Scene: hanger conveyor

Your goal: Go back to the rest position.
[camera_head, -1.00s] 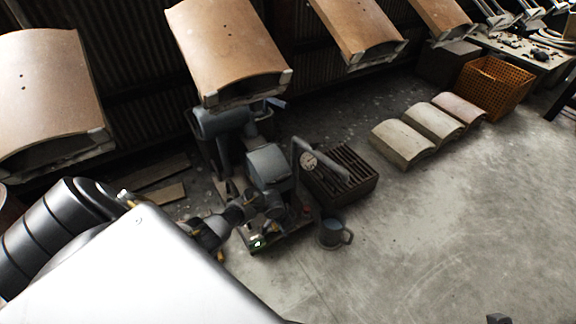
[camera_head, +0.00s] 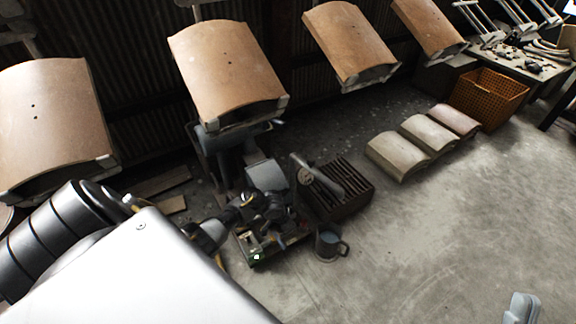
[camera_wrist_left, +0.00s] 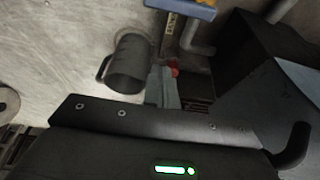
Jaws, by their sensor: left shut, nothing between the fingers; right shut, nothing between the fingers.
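My right gripper (camera_head: 522,308) shows at the bottom right edge of the head view as pale grey fingers, shut and empty over bare floor. My left arm comes in from the left in the head view, and its wrist end is over the cluttered equipment at the middle; its fingers cannot be picked out there. In the left wrist view my left gripper (camera_wrist_left: 163,88) shows as pale grey fingers, shut with nothing held. It appears beside a dark mug (camera_wrist_left: 126,64), also in the head view (camera_head: 329,243); contact cannot be told.
Curved brown panels (camera_head: 228,72) hang along the back. Pale curved pieces (camera_head: 398,155) lie on the floor, near an orange crate (camera_head: 487,97) and a cluttered table (camera_head: 560,72). A dark slatted box (camera_head: 343,190) stands behind the mug.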

